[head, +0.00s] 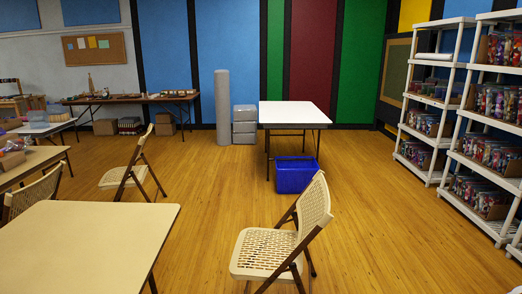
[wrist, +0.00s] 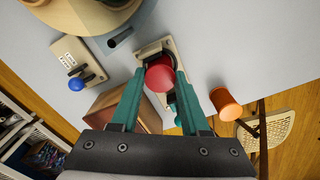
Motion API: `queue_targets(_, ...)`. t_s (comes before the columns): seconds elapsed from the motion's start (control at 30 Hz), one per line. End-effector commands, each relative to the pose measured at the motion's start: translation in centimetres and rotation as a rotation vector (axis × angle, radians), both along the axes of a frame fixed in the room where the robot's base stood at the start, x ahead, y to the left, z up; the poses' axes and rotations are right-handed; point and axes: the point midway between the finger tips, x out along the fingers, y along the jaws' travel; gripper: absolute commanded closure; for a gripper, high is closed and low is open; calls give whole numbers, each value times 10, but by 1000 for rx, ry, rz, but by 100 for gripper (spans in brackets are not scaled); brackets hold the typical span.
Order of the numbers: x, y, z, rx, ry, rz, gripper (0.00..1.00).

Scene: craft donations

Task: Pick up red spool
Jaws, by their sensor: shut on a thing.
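The red spool (wrist: 159,76) shows in the wrist view as a rounded red shape, seen nearly end-on. My gripper (wrist: 160,74) has its two green fingers on either side of it and is shut on it. Behind the spool is a small beige plate (wrist: 154,47) on a pale grey surface. I cannot tell whether the spool touches the plate. Neither my gripper nor the red spool can be made out in the head view.
A brown box (wrist: 108,103) is near the left finger. The head view shows a folding chair (head: 270,250) and a blue bin (head: 295,177).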

Motion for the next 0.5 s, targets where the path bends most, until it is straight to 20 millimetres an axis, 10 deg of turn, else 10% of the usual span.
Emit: queue_targets(0.5,0,0,54,-2,-1,1,90)
